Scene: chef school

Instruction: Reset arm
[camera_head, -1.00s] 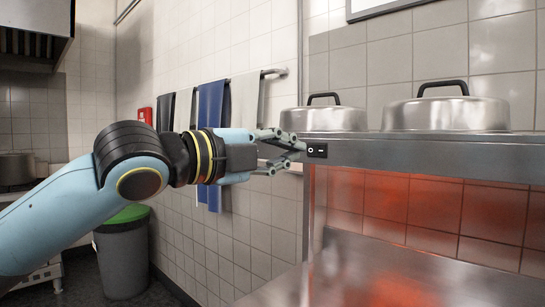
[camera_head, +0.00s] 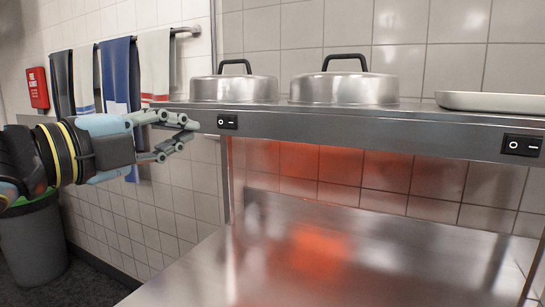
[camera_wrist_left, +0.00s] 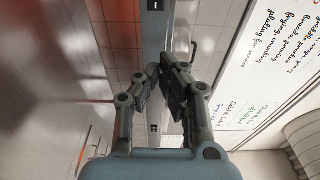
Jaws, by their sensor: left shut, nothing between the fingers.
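My left arm comes in from the left in the head view. Its left gripper (camera_head: 188,130) is shut and empty, with its fingers pointing right toward the left end of the steel heated shelf (camera_head: 370,119). The fingertips appear just left of a small black rocker switch (camera_head: 228,121) on the shelf's front edge; I cannot tell the exact gap. In the left wrist view the gripper's fingertips (camera_wrist_left: 166,72) come together with nothing held, in front of the shelf edge. My right gripper is not in view.
Two steel domed lids (camera_head: 234,88) (camera_head: 343,88) and a flat tray (camera_head: 490,102) sit on the shelf. A second switch (camera_head: 522,145) is at right. The steel counter (camera_head: 300,255) below is bare. Towels (camera_head: 120,75) hang behind the arm, above a green-lidded bin (camera_head: 33,240).

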